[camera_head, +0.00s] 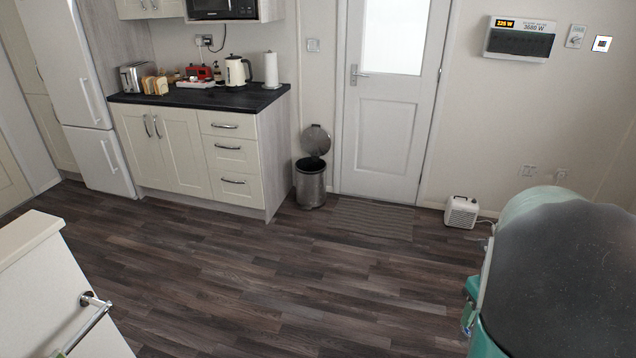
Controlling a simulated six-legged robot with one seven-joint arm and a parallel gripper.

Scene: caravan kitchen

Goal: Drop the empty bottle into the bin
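The bin (310,185) is a small grey metal cylinder on the floor, between the end of the kitchen cabinets and the door. Its round lid (316,140) is raised, so the dark opening at the top shows. The inside is too dark and small to make out. I see no bottle that I can pick out in this view. My gripper is not in view.
A dark counter (225,98) with appliances stands left of the bin. A striped mat (372,218) lies before the white door (388,135). A small heater (461,212) sits right. A white unit (55,290) with a rail is near left. Mid-floor is clear.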

